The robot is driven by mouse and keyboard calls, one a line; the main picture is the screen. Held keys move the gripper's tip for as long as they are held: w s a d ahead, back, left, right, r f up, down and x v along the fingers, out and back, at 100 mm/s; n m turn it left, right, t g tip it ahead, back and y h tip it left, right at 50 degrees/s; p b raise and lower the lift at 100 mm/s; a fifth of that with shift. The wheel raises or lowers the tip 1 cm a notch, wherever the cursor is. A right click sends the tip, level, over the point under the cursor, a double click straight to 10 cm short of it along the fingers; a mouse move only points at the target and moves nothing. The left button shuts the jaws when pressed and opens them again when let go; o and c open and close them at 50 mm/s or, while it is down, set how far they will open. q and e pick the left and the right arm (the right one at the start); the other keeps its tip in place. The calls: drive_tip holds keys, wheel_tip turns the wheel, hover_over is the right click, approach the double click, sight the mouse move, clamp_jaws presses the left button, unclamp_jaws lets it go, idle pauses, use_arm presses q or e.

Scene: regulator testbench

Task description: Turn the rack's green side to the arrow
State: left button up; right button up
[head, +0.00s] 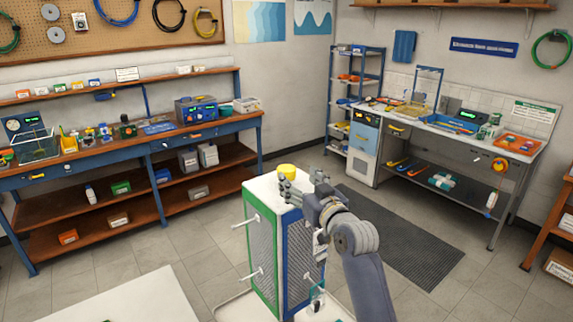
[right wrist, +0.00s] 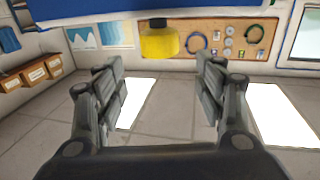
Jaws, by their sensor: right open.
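The rack (head: 262,196) is a tall white box stand with a mesh face framed in green (head: 262,250) toward the left and one framed in blue (head: 302,258) toward the right. White pegs stick out of the green-framed face. A yellow knob (head: 287,170) is on its top, and a yellow part also shows in the right wrist view (right wrist: 159,43), beyond the fingertips. My right gripper (head: 288,190) is at the rack's upper right edge, near the knob. Its fingers are apart with nothing between them (right wrist: 158,82). I cannot make out the arrow. My left gripper is out of view.
A long workbench (head: 150,148) with tools and boxes runs along the left wall. A second bench (head: 450,135) and a blue shelf unit (head: 352,90) stand at the back right. A dark mat (head: 400,232) lies right of the rack. A white surface (head: 130,300) is at the front left.

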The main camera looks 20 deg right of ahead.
sight(287, 168)
drive_tip(key=w, duration=0.1)
drive_tip(key=w+p, duration=0.1)
drive_tip(key=w, duration=0.2)
drive_tip(key=shift+w+a, duration=0.25)
drive_tip(key=shift+a, duration=0.1)
drive_tip(key=w+p, duration=0.1)
drive_tip(key=w, duration=0.1)
drive_tip(key=shift+w+a+f, duration=0.1)
drive_tip(key=shift+w+a, duration=0.05)
drive_tip(key=shift+w, duration=0.6)
drive_tip(key=shift+w+f, duration=0.1)
drive_tip(key=shift+w, duration=0.1)
clamp_jaws()
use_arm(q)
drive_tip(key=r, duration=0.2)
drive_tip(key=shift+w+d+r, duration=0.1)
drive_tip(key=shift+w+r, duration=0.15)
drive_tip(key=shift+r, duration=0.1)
